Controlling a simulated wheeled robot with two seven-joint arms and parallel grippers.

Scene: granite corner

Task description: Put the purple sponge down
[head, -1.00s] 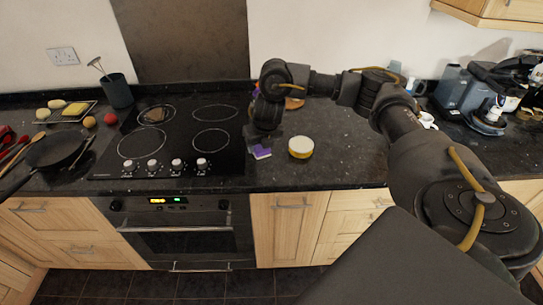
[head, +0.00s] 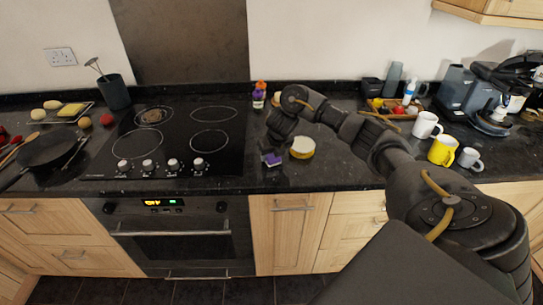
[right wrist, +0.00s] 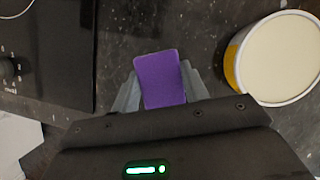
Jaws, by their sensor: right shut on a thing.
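The purple sponge (head: 272,159) is at my right gripper (head: 270,153), near the front edge of the dark counter, right of the hob. In the right wrist view the sponge (right wrist: 160,79) sits between the two grey fingers of my right gripper (right wrist: 158,88), which is shut on it. I cannot tell whether the sponge touches the counter (head: 335,178). My left gripper is not in view.
A yellow-sided round tub with a pale top (head: 302,147) stands close to the right of the sponge, apart from it. The black hob (head: 180,140) is to the left. A bottle (head: 259,95) stands behind. Mugs (head: 442,150) stand further right. Dark counter between sponge and hob is bare.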

